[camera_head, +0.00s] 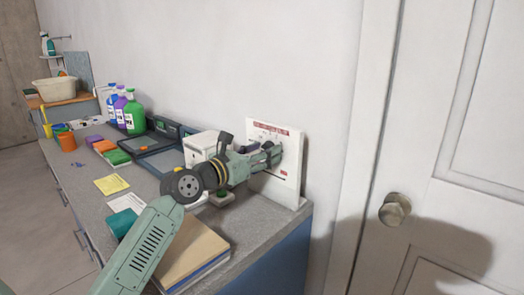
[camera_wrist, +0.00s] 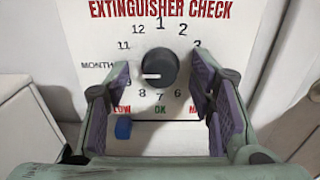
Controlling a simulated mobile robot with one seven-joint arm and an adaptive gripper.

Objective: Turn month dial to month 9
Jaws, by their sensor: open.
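The white extinguisher check panel (camera_head: 291,188) leans at the wall end of the counter; it fills the wrist view (camera_wrist: 100,15). Its round dark month dial (camera_wrist: 160,68) has a white pointer mark on its face, aimed left. In the head view my gripper (camera_head: 268,155) faces the panel and hides the dial.
A blue slider (camera_wrist: 123,128) sits below LOW on the panel. A white box (camera_head: 200,146) stands beside my arm. A door (camera_head: 450,130) is at the right.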

